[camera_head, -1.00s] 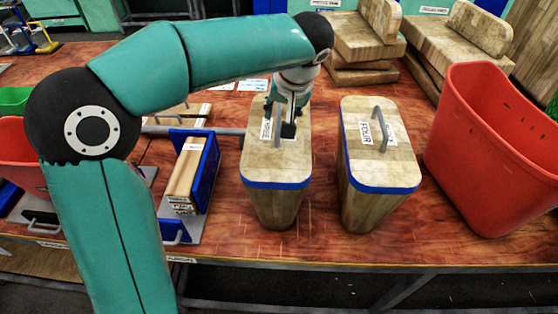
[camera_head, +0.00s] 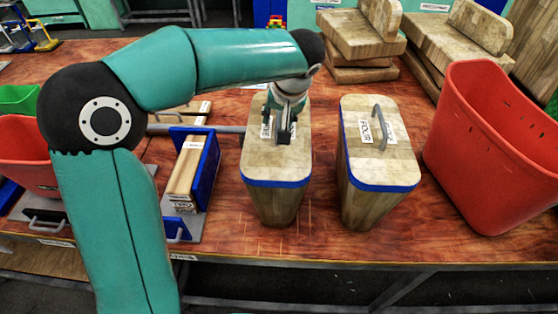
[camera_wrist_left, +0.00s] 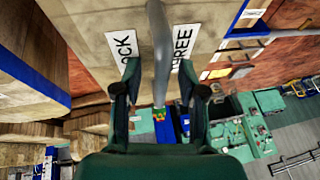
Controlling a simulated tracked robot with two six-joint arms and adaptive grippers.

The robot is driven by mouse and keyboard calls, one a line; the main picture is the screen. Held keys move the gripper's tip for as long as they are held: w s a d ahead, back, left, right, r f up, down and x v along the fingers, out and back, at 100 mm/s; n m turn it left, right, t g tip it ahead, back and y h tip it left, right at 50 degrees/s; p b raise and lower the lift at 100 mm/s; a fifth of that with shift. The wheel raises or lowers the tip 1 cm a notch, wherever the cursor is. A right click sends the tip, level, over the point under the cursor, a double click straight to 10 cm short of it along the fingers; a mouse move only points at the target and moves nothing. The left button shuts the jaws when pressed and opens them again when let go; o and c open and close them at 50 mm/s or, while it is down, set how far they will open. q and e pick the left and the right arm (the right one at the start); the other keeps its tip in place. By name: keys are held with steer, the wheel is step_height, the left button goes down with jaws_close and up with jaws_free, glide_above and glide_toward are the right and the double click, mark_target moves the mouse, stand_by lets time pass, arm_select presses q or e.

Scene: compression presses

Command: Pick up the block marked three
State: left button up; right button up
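The block marked three (camera_head: 275,170) is a tall tapered wooden block with a blue rim, standing upright on the table. Its label is mostly covered in the head view; the wrist view shows "THREE" on its top (camera_wrist_left: 208,18). A grey bar handle (camera_wrist_left: 158,40) rises from the top. My left gripper (camera_head: 284,136) is directly over the block at the handle. In the wrist view the left gripper's fingers (camera_wrist_left: 159,66) are apart, one on each side of the handle, with gaps visible. My right gripper is not in view.
A similar block marked four (camera_head: 378,150) stands just right. A red bin (camera_head: 480,150) is at the far right. A blue press (camera_head: 207,170) holding wooden pieces stands to the left. Wooden boards (camera_head: 350,45) are stacked behind. Bare table (camera_head: 230,225) shows in front.

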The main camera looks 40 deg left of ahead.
arm_select(q)
jaws_close()
steer(key=shift+w+r, duration=0.1)
steer(key=shift+r, duration=0.05)
steer(key=shift+r, duration=0.1)
